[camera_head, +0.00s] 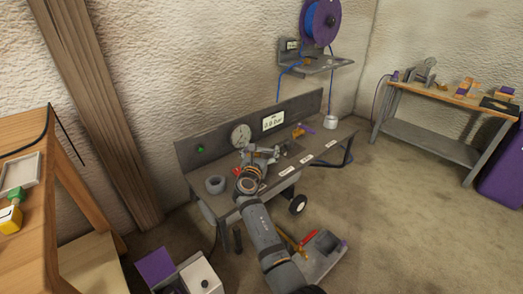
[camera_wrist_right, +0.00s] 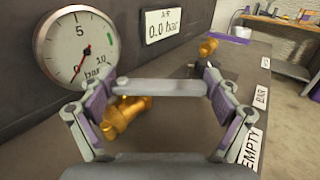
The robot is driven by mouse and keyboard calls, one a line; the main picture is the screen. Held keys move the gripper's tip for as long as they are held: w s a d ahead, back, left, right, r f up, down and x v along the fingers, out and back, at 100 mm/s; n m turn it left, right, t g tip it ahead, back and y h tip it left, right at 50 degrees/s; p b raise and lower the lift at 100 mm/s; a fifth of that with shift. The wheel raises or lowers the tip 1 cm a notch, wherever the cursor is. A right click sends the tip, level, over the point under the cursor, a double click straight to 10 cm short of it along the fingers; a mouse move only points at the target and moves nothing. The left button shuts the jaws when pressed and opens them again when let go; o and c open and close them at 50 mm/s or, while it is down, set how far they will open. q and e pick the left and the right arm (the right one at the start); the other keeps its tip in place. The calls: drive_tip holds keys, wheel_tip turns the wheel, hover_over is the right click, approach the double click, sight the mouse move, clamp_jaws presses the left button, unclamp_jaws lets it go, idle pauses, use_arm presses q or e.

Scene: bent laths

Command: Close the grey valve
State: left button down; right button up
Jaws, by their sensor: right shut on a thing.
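My right gripper (camera_head: 262,154) is at the bench, below the round gauge. In the right wrist view its two fingers (camera_wrist_right: 160,100) stand on either side of a grey bar (camera_wrist_right: 165,88) and are shut on it. The bar looks like the grey valve's handle. A brass valve body (camera_wrist_right: 127,113) shows behind and below the bar, partly hidden by the left finger. The round gauge (camera_wrist_right: 77,46) has its needle near the low end, and the display (camera_wrist_right: 171,25) reads 0.0 bar; the display also shows in the head view (camera_head: 273,120). My left gripper is not in view.
Another brass fitting (camera_wrist_right: 208,47) stands farther along the bench (camera_head: 328,140). A grey ring (camera_head: 214,185) lies on the bench's left end. A wooden table (camera_head: 25,140) is at left, another workbench (camera_head: 440,95) at far right.

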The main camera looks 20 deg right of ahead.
sight(262, 149)
drive_tip(key=o, duration=1.4)
wheel_tip(262, 149, up, 10)
